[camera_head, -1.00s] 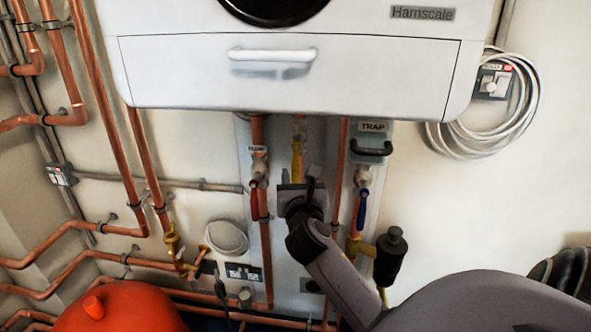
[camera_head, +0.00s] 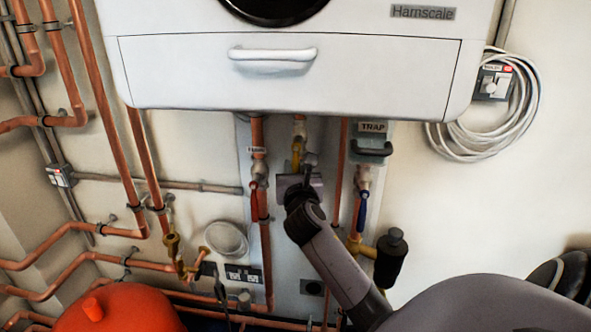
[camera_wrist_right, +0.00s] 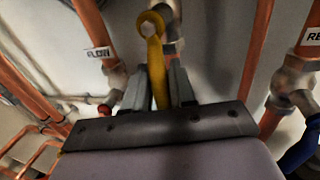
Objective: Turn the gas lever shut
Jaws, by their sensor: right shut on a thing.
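The gas lever is a yellow handle (camera_head: 296,152) on a pipe under the white boiler, in the middle of the head view. In the right wrist view the lever (camera_wrist_right: 156,65) runs from its round pivot end at the top down between my fingers. My right gripper (camera_head: 305,172) is at the lever from the front and below. In the right wrist view its two fingers (camera_wrist_right: 158,88) stand on either side of the lever, shut on it. The lever's lower end is hidden by the gripper. My left gripper is not in view.
A red lever (camera_head: 254,201) on the flow pipe hangs left of the gripper, and a blue lever (camera_head: 362,212) hangs to its right. The boiler (camera_head: 290,75) is close above. A black cylinder (camera_head: 390,258) and a red vessel (camera_head: 115,308) stand lower down.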

